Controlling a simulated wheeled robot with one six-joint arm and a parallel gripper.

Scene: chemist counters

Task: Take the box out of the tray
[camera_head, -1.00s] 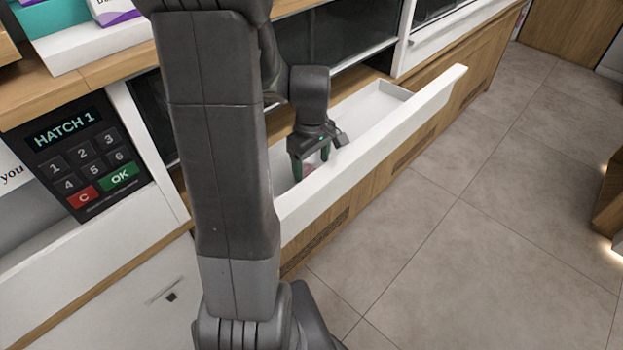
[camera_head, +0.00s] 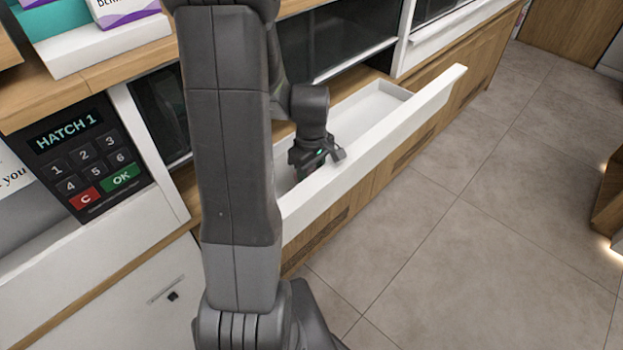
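The white tray (camera_head: 405,120) is a long pulled-out drawer in the wooden counter front. My gripper (camera_head: 304,170) points down inside the tray, at its nearer part, close to the front wall. Its fingers are mostly hidden by the gripper body and the tray wall, so I cannot see whether they are open or shut. The box is not visible now; my gripper and arm cover that part of the tray. The far end of the tray looks empty.
A keypad panel marked HATCH 1 (camera_head: 80,155) is on the left. Dark hatch windows (camera_head: 330,45) lie behind the tray. Packages (camera_head: 122,10) stand on the counter at upper left. The tiled floor (camera_head: 470,230) on the right is clear.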

